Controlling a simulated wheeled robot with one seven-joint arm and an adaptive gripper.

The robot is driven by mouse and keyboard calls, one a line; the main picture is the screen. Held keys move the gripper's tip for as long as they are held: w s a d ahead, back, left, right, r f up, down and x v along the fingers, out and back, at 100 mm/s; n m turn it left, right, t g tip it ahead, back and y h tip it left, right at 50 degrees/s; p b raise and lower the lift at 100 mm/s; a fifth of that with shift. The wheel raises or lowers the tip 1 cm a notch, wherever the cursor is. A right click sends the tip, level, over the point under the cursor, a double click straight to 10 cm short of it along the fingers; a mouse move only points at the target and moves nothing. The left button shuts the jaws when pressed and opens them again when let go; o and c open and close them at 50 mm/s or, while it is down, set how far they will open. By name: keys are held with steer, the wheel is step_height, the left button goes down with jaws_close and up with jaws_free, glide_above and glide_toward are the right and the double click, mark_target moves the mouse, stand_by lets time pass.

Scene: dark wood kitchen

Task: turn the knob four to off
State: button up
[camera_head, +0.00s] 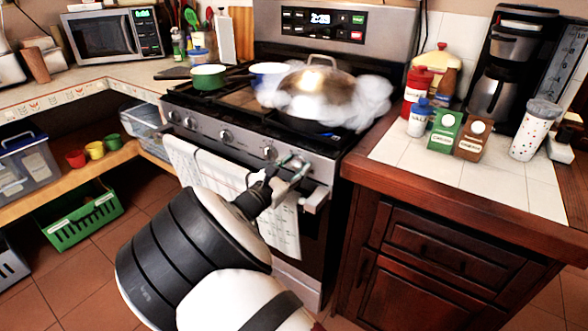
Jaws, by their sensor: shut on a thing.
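The stove (222,118) has a row of several round metal knobs along its front panel. My gripper (292,166) is at the right end of this row, shut on the rightmost knob (299,161). The fingers partly cover this knob, so its pointer angle cannot be read. Another knob (270,153) is just left of the gripper and free of it. No number for any knob is readable. A domed metal lid (318,92) sits on the right side of the cooktop, with white steam or smoke around it.
A green pan (208,77) and a blue-rimmed pot (268,70) stand on the cooktop. A towel (205,168) hangs on the oven handle below the knobs. The wooden counter (395,175) is close on the right, with bottles and a coffee maker (505,70).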

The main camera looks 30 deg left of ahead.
steer(key=m+b, duration=0.2)
steer(key=m, duration=0.2)
steer(key=shift+f+m, duration=0.15)
steer(key=shift+m, duration=0.15)
steer(key=m+b, duration=0.3)
steer(key=shift+d+f+m+b, duration=0.1)
steer(key=shift+m+b, duration=0.2)
steer(key=shift+m, duration=0.1)
steer(key=m+b, duration=0.4)
steer(key=b, duration=0.1)
steer(key=shift+f+m+b, duration=0.1)
steer(key=shift+m+b, duration=0.2)
steer(key=shift+b, duration=0.1)
steer(key=shift+m+b, duration=0.8)
steer(key=shift+b, duration=0.25)
steer(key=o, duration=1.1)
steer(key=shift+d, duration=0.1)
steer(key=shift+o, duration=0.2)
steer(key=shift+s, duration=0.1)
steer(key=s, duration=1.1)
steer(key=shift+s+a, duration=0.4)
steer(key=shift+a, duration=0.05)
